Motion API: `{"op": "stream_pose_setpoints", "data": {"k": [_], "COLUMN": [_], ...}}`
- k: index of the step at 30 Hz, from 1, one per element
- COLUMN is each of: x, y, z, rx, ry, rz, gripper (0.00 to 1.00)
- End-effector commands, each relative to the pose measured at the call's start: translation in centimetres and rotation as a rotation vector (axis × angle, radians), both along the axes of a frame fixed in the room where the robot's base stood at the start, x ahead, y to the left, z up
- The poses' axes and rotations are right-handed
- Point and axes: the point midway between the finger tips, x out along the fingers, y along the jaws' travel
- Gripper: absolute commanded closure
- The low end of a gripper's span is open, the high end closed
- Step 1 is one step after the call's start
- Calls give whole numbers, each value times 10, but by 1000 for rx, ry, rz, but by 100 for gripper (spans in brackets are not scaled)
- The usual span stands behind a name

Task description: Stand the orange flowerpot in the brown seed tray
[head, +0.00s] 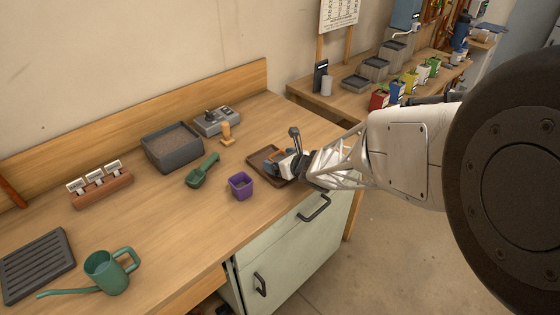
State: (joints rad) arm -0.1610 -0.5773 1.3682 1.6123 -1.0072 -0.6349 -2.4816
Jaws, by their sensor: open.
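The brown seed tray (257,153) lies flat on the workbench near its right end. My gripper (279,162) is over the right part of the tray and covers much of it. It is open.
A purple pot (240,186) stands just left of the tray, with a green scoop (203,172) beyond it. The front middle is clear.

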Motion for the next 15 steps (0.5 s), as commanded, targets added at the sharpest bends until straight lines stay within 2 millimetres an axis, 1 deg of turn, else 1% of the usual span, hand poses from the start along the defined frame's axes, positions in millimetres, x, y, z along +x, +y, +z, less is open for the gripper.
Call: {"op": "stream_pose_setpoints", "data": {"k": [7,15], "x": [-12,-37], "y": [-11,-34], "z": [7,21], "rx": [-1,0], "ry": [-1,-1], "rz": [-2,-2], "gripper": [12,12]}}
